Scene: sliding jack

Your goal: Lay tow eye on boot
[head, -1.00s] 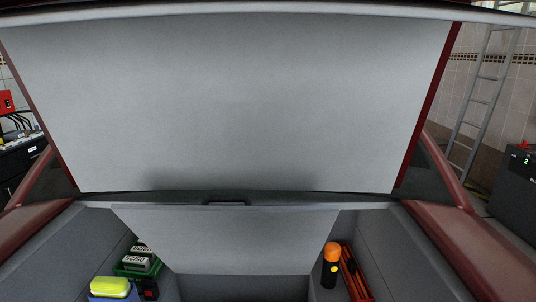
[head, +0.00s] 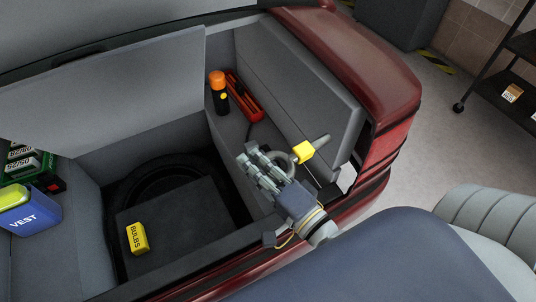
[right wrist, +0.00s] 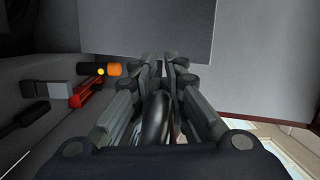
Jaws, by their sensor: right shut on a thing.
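The tow eye (head: 303,151), a grey metal ring with a shank and a yellow block on it, is at my right gripper (head: 250,160). My right gripper is shut on it, above the right rear edge of the boot (head: 300,105). In the right wrist view, a dark, shiny rounded part of the tow eye (right wrist: 155,118) shows between the fingers of my right gripper (right wrist: 167,68). The fingers hide part of it. The red car's boot is open, with a dark well in its floor. My left gripper is not in view.
An orange-topped torch (head: 218,92) and a red tool (head: 243,96) lie at the boot's right side. A yellow bulbs box (head: 138,238) sits in the well. A blue vest box (head: 36,216) and green box (head: 45,165) stand left. A raised grey panel (head: 110,92) crosses behind.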

